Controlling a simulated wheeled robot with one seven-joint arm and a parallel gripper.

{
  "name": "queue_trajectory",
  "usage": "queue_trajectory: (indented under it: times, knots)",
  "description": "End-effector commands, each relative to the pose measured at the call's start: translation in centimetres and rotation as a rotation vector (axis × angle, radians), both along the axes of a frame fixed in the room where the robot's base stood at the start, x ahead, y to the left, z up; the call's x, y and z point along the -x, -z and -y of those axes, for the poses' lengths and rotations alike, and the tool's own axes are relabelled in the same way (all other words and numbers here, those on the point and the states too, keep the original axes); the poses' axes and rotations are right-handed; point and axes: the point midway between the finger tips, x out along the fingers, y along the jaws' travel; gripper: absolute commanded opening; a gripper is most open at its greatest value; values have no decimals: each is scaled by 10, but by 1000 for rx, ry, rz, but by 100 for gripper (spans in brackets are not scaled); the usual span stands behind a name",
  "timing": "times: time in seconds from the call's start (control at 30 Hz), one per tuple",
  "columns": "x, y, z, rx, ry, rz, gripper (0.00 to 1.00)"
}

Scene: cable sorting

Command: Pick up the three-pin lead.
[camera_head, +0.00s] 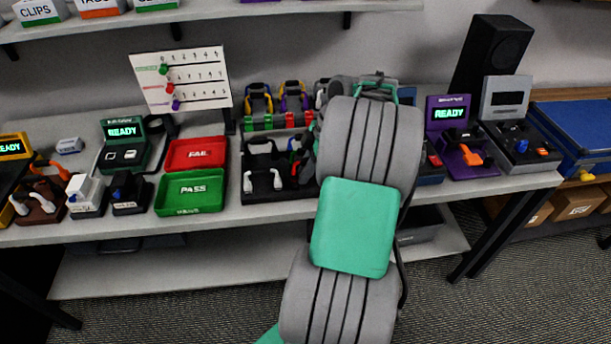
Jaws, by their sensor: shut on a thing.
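My arm rises in front of the middle of the bench, and its grey and green links cover what lies behind them. My gripper's fingers are hidden behind the arm, so neither they nor anything between them shows. A black sorting tray (262,195) sits just left of the arm, its right part hidden. White lead ends (277,179) stand in its front left, and dark and red pieces (295,146) lie beside the arm. I cannot make out which piece is the three-pin lead, or whether it shows.
A red FAIL tray (169,155) and a green PASS tray (164,203) lie left of the sorting tray. Test stations stand at both sides, including a green one (121,158) and a purple one (470,165). Coiled cables (259,102) stand behind. A shelf (230,9) overhangs the back.

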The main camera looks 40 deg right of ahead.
Motion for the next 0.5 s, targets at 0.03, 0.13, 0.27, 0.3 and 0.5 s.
queue_trajectory:
  times: [0.03, 0.13, 0.27, 0.3, 0.5]
  knots:
    - [-1, -11, 1, 4, 0, 4, 0]
    - [17, -34, 3, 6, 4, 4, 0]
    - [48, -74, 3, 5, 5, 3, 0]
    - [60, -80, 3, 4, 7, 3, 0]
    - [115, -102, 3, 3, 5, 2, 0]
